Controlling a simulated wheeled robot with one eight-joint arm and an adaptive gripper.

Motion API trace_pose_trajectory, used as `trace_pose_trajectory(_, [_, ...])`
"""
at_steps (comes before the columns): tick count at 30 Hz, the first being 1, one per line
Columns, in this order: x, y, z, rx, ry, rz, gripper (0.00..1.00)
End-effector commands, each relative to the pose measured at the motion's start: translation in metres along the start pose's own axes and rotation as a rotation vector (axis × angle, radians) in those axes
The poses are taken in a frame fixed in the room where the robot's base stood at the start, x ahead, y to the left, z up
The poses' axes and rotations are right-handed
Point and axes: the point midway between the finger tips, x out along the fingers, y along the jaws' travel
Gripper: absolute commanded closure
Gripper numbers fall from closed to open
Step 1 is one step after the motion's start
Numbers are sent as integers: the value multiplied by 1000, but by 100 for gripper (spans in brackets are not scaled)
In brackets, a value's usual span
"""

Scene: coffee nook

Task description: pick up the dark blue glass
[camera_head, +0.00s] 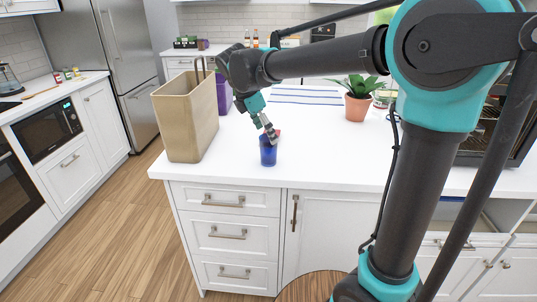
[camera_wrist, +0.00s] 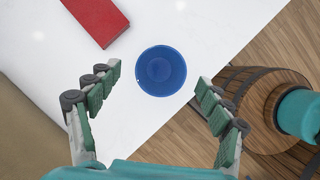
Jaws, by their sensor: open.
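The dark blue glass (camera_head: 268,152) stands upright on the white counter near its front edge. In the wrist view I look down into its round blue opening (camera_wrist: 161,71). My gripper (camera_head: 272,134) is above and just behind the glass in the head view, tilted down toward it. In the wrist view my gripper (camera_wrist: 158,82) is open, with one finger on each side of the glass, and the fingers appear apart from it. Nothing is held.
A red box (camera_wrist: 97,18) lies on the counter close to the glass. A tan bag (camera_head: 187,122) stands to the left, with a purple object (camera_head: 223,93) behind it. A potted plant (camera_head: 357,98) is farther back right. The counter (camera_head: 330,150) right of the glass is clear.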

Motion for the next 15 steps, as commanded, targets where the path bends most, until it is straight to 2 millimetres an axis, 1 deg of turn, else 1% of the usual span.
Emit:
trace_pose_trajectory(1, [8, 0, 0, 1, 0, 0, 21])
trace_pose_trajectory(3, [16, 0, 0, 1, 0, 0, 21])
trace_pose_trajectory(11, [33, 0, 0, 1, 0, 0, 21])
trace_pose_trajectory(15, [54, -1, -1, 2, 0, 0, 21])
